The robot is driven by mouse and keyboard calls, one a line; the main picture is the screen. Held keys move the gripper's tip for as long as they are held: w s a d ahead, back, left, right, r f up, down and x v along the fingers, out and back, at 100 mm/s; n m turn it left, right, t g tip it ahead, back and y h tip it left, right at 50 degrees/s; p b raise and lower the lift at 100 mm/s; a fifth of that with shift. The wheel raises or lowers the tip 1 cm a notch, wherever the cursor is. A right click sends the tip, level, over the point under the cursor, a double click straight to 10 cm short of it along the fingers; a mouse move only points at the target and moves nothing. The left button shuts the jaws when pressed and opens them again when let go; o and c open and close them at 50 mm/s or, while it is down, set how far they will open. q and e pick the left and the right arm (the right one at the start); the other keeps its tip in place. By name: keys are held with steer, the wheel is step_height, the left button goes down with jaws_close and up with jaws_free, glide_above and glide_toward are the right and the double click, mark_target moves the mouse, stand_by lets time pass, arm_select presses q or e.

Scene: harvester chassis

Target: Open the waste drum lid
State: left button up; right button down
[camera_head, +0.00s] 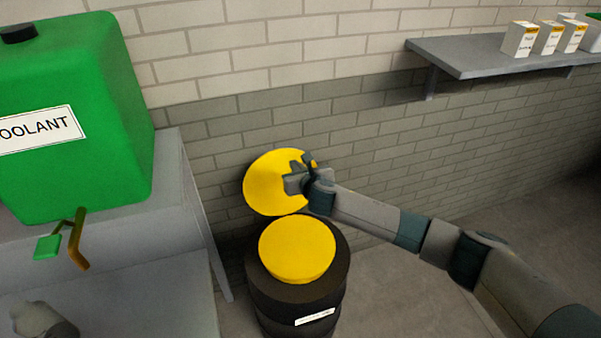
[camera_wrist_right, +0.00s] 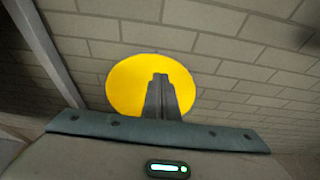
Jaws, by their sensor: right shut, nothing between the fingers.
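The dark waste drum (camera_head: 265,290) stands on the floor near the wall, with a white label low on its side. A round yellow surface (camera_head: 297,250) covers most of its top. A yellow round lid (camera_head: 262,183) stands tilted up behind the drum, towards the brick wall. My right gripper (camera_head: 290,180) is in front of the lid, over its right part. In the right wrist view the gripper (camera_wrist_right: 161,80) is shut and empty, with the lid (camera_wrist_right: 125,85) behind its fingers. I cannot tell whether they touch.
A green coolant tank (camera_head: 75,170) stands on a grey bench (camera_head: 170,240) left of the drum. An amber and green fitting (camera_head: 75,240) hangs at its front. A wall shelf (camera_head: 465,60) with several small boxes is at upper right. Floor right of the drum is clear.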

steer(key=shift+b+v, duration=0.3)
steer(key=shift+v, duration=1.95)
steer(key=shift+f, duration=0.15)
